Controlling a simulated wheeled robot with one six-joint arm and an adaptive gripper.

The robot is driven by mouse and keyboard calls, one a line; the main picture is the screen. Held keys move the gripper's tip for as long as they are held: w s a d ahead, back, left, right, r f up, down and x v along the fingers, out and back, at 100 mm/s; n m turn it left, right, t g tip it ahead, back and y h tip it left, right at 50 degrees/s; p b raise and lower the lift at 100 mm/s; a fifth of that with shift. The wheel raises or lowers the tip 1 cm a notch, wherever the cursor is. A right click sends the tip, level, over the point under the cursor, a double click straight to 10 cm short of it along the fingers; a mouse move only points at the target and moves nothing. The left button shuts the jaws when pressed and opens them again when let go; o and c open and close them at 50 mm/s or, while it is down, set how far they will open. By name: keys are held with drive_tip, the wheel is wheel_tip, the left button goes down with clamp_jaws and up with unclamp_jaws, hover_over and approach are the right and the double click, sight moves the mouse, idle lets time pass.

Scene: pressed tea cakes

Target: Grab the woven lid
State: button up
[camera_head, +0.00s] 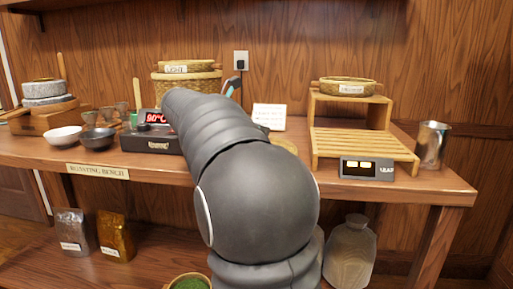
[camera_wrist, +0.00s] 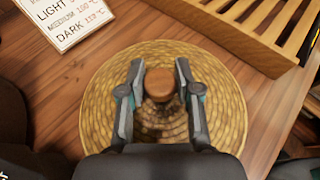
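The woven lid (camera_wrist: 222,100) is a round, flat straw disc with a brown wooden knob (camera_wrist: 159,84) at its centre. It lies on the bench in the wrist view. My gripper (camera_wrist: 160,72) is over the lid with its two fingers on either side of the knob. Narrow gaps show between the fingers and the knob, so the gripper looks open. My gripper hides the near part of the lid. In the head view my arm covers most of the lid, and only an edge (camera_head: 286,146) shows right of the arm.
A slatted wooden stand (camera_head: 365,145) with a woven tray (camera_head: 348,86) stands right of the lid. A price-like temperature card (camera_head: 269,117) stands behind. A woven basket (camera_head: 187,82) and a heater (camera_head: 150,138) are to the left. A metal cup (camera_head: 432,145) is at far right.

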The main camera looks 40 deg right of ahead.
clamp_jaws()
